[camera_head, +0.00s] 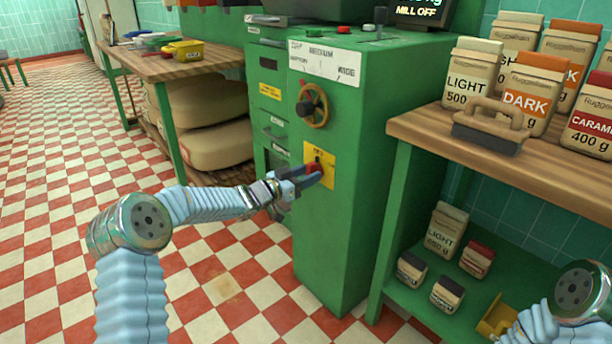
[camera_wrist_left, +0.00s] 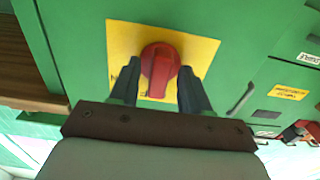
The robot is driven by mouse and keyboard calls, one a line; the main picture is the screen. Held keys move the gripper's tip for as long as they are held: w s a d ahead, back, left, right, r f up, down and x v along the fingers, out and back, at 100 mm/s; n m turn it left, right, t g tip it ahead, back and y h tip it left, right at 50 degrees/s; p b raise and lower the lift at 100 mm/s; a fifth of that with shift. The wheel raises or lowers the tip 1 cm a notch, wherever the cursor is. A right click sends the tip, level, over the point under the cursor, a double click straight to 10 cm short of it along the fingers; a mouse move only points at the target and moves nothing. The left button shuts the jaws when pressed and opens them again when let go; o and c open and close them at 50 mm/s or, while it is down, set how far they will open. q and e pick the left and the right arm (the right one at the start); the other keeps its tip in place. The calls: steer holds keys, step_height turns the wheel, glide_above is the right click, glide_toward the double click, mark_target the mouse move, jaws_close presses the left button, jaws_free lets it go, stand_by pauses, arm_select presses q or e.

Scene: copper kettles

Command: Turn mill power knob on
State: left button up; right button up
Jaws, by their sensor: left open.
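The mill is a green cabinet (camera_head: 345,220) with a red power knob (camera_head: 312,168) on a yellow plate (camera_head: 327,182) on its front. A screen (camera_head: 418,12) above it reads "MILL OFF". My left gripper (camera_head: 308,177) is open at the knob. In the left wrist view the red knob (camera_wrist_left: 160,66) sits between the two fingers of the left gripper (camera_wrist_left: 158,92), with a finger on each side. I cannot tell whether the fingers touch it. My right arm shows at the lower right, but its gripper is not clearly visible.
A brass handwheel (camera_head: 313,106) sticks out above the knob. A wooden counter (camera_head: 415,126) with coffee bags and a grey-based handled tool (camera_head: 488,138) stands at the right. A wooden table (camera_head: 150,68) stands at the left. The checkered floor between is clear.

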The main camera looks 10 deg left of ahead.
arm_select(q)
jaws_close()
stand_by(0.3)
steer(key=shift+f+m+b, duration=0.1)
steer(key=shift+m+b, duration=4.3)
steer(key=shift+m, duration=1.6)
